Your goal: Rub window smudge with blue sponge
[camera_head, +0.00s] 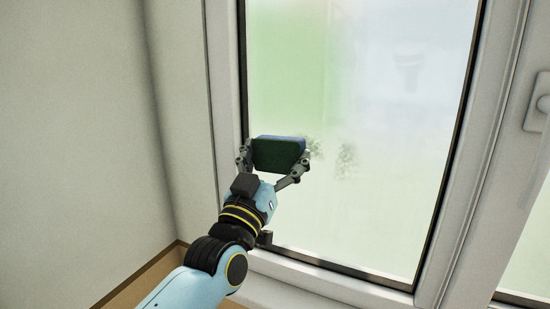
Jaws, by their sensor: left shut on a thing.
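My left gripper (272,166) is shut on a blue sponge (279,154) with a dark green face, held by its two sides in front of the lower left part of the window pane (390,130). I cannot tell whether the sponge touches the glass. A grey-green speckled smudge (346,160) is on the pane just right of the sponge. My right gripper is not in view.
The white window frame (222,90) borders the pane on the left and bottom. A window handle (540,102) is at the far right. A plain wall (75,130) stands on the left, with a wooden edge (140,277) below it. The pane right of the smudge is clear.

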